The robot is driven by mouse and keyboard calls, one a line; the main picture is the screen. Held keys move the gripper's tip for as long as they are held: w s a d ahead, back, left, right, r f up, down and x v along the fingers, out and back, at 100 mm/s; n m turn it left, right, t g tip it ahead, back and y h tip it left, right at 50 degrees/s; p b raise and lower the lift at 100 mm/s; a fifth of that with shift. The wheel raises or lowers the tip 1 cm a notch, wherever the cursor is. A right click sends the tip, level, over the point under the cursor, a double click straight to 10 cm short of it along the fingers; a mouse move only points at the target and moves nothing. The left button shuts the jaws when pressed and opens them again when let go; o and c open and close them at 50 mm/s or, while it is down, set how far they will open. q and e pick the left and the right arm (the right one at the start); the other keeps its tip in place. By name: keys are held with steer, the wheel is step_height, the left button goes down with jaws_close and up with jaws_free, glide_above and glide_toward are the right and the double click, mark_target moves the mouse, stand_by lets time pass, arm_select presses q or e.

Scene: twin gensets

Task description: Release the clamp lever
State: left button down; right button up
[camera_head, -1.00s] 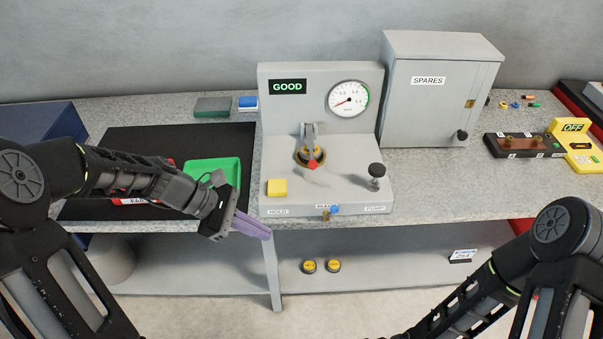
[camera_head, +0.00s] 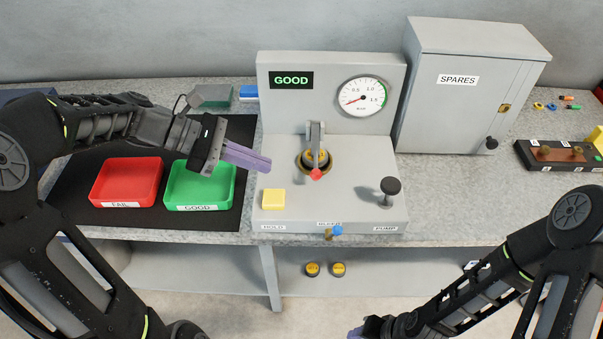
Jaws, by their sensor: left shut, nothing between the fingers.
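The clamp lever (camera_head: 316,148) is a grey arm with a red tip (camera_head: 316,174) on the grey test stand (camera_head: 350,213). It reaches over a round yellow and black part (camera_head: 308,160) in a seat. My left gripper (camera_head: 268,165) has purple fingers, is shut and empty, and hovers left of the lever, apart from it. My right gripper (camera_head: 356,333) shows only in part at the bottom edge, low in front of the bench; its fingers are mostly cut off.
The stand carries a GOOD display (camera_head: 291,80), a gauge (camera_head: 363,97), a yellow block (camera_head: 273,199), a black pump knob (camera_head: 388,190) and a blue bleed knob (camera_head: 337,230). Red FAIL (camera_head: 128,203) and green GOOD (camera_head: 200,207) trays lie left. A SPARES cabinet (camera_head: 452,108) stands right.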

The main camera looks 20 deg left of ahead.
mark_target(301, 189)
arm_select(q)
steer(key=x, duration=1)
steer(key=shift+f, duration=0.15)
arm_select(e)
steer(key=shift+f, duration=0.15)
